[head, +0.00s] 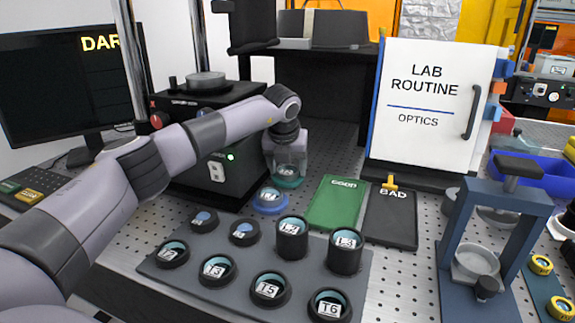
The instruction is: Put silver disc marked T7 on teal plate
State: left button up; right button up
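The disc whose label seems to read T7 (172,252) sits in a black round holder at the front left of the dark grey tray. The teal plate (289,184) is a small round plate beside the black instrument. My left gripper (286,168) points down right over the teal plate. A small pale round thing shows between or just behind its fingers; its label is too small to read, and I cannot tell whether the fingers grip it. My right gripper is not in view.
A blue round plate (270,207) with a labelled disc stands just in front of the teal plate. The tray (215,292) holds several black holders. Green GOOD (336,205) and black BAD (391,218) mats lie right. A blue press frame (456,235) stands further right.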

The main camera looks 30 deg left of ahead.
pick_arm(q)
jog(key=v, duration=1.2)
jog(key=shift+r, duration=0.15)
